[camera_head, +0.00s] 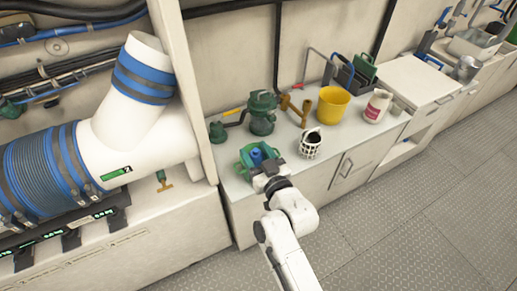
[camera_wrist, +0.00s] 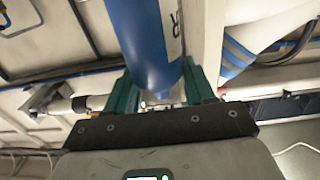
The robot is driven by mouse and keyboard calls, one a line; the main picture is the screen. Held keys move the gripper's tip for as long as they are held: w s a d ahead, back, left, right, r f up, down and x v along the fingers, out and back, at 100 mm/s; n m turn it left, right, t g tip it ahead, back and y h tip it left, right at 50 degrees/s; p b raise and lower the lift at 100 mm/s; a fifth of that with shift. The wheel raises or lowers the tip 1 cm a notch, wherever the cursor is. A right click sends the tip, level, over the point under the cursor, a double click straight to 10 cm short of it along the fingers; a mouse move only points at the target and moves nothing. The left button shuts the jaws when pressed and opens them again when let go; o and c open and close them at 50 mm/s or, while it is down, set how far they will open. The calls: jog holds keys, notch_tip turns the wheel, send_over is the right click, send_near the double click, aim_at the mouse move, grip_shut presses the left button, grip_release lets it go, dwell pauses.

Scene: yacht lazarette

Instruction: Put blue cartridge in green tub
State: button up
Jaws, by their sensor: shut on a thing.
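The blue cartridge (camera_head: 257,154) shows as a small blue patch within the outline of the green tub (camera_head: 244,157) on the counter in the head view. In the wrist view the blue cartridge (camera_wrist: 146,40) is large, between the two green fingers of my gripper (camera_wrist: 160,88). My gripper (camera_head: 263,167) is shut on it at the tub's near side and covers part of the tub. I cannot tell whether the cartridge's lower end is inside the tub or above it. The tub cannot be made out in the wrist view.
A green canister (camera_head: 262,114) stands behind the tub. A white basket (camera_head: 310,144), a yellow bucket (camera_head: 333,105) and a white-and-red container (camera_head: 377,106) stand to the right. A large white pipe (camera_head: 140,150) with blue bands is at left. The floor at right is clear.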

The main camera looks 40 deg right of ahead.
jog(key=shift+w+d+r, duration=0.1)
jog(key=shift+w+d, duration=0.1)
jog(key=shift+d, duration=0.25)
jog(key=w+d+f+b, duration=0.7)
jog(key=d+f+b, duration=0.3)
jog(key=d+f, duration=0.1)
jog(key=shift+f, duration=0.9)
jog(key=shift+f+b, duration=0.4)
jog(key=shift+b, duration=0.1)
jog(key=shift+f, duration=0.25)
